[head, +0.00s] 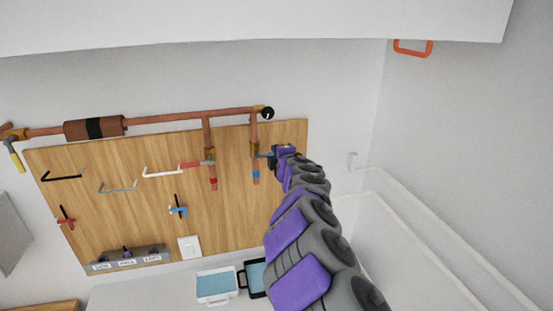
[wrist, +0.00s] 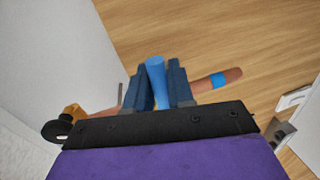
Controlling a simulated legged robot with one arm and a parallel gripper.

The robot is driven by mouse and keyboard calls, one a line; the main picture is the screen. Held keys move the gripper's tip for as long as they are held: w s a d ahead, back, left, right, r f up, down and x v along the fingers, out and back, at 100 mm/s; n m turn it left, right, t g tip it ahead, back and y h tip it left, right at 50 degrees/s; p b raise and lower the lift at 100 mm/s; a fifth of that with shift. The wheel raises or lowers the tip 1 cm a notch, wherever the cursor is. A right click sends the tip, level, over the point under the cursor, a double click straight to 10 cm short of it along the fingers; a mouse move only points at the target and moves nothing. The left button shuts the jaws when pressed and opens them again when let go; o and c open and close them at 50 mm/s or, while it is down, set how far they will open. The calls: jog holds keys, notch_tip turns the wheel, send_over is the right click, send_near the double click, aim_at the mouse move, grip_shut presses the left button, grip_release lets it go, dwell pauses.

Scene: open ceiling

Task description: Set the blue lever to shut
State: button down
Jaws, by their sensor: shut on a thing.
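The blue lever (head: 265,156) sits on the right-hand copper pipe (head: 254,136) on the wooden board. In the head view it sticks out to the right, across the pipe, and my gripper (head: 281,152) covers its outer end. In the wrist view the blue lever (wrist: 156,75) lies between the two dark blue fingers of my gripper (wrist: 154,64), which is shut on it. A blue band (head: 256,177) marks the pipe below the lever; the band also shows in the wrist view (wrist: 219,81). The valve body is mostly hidden by the fingers.
A red lever (head: 190,164) points left from the neighbouring pipe. A black round knob (head: 267,113) ends the top pipe. White rails (head: 420,227) run along the right wall.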

jog(key=shift+r+n, duration=0.15)
jog(key=shift+n, duration=0.25)
jog(key=c, duration=1.4)
grip_release()
jog(key=shift+o, duration=1.4)
jog(key=shift+a, duration=0.2)
jog(key=shift+s, duration=0.15)
